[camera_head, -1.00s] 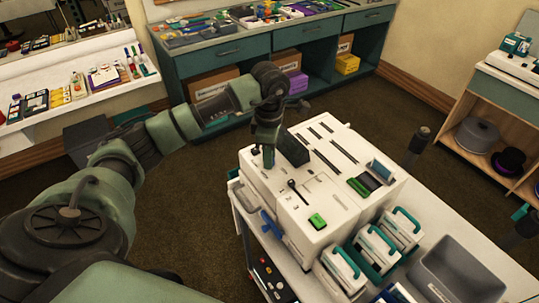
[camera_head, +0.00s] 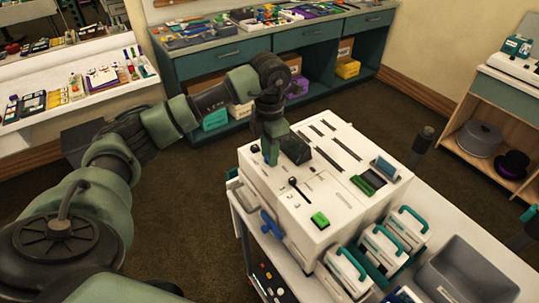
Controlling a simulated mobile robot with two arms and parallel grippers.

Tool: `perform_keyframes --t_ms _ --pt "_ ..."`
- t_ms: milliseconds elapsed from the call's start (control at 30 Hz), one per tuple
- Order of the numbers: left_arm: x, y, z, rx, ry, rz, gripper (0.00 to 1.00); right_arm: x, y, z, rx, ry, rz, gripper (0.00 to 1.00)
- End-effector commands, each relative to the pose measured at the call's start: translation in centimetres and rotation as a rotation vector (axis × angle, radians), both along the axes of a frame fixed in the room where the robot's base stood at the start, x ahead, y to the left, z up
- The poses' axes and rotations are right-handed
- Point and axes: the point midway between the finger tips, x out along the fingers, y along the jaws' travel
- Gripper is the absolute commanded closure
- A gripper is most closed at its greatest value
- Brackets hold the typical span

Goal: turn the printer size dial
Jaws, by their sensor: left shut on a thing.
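The white printer (camera_head: 330,190) stands on a cart, with slots, a black lever (camera_head: 292,182) and a green button (camera_head: 320,220) on its top. My left gripper (camera_head: 271,158) points down at the printer's far left top corner, just left of a dark sloped panel (camera_head: 296,149). It is shut on a small part there, at the place of the size dial. The dial itself is hidden behind the fingers, so its setting cannot be read.
White cases with teal handles (camera_head: 382,246) and a grey bin (camera_head: 465,275) stand beside the printer on the cart (camera_head: 508,262). Dark posts (camera_head: 420,145) rise at its right side. A teal workbench (camera_head: 300,40) is behind; open floor lies to the left.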

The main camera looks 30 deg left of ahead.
Motion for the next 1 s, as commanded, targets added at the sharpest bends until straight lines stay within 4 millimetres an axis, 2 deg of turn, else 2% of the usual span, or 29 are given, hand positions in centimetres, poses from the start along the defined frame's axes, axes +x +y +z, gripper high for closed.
perform_keyframes --t_ms 300,800,833,867,900,1000 --pt "0.05 -0.01 0.05 0.0 -0.002 0.109 1.0 0.05 0.07 -0.56 0.001 -0.001 0.0 1.0" --pt "0.08 0.01 0.1 -0.001 -0.003 0.127 1.0 0.05 0.22 -0.58 0.002 -0.001 0.0 1.0" --pt "0.08 0.01 0.11 -0.001 -0.003 0.127 0.65 0.05 0.22 -0.58 0.003 0.0 0.0 1.0" --pt "0.08 0.01 0.1 -0.001 -0.003 0.127 0.57 0.05 0.22 -0.58 0.003 0.0 0.0 1.0" --pt "0.07 0.02 0.09 -0.001 -0.003 0.126 0.51 0.05 0.22 -0.58 0.003 0.0 0.0 1.0" --pt "0.05 0.02 0.07 0.0 -0.002 0.126 0.51 0.04 0.23 -0.58 0.003 0.0 0.0 1.0"
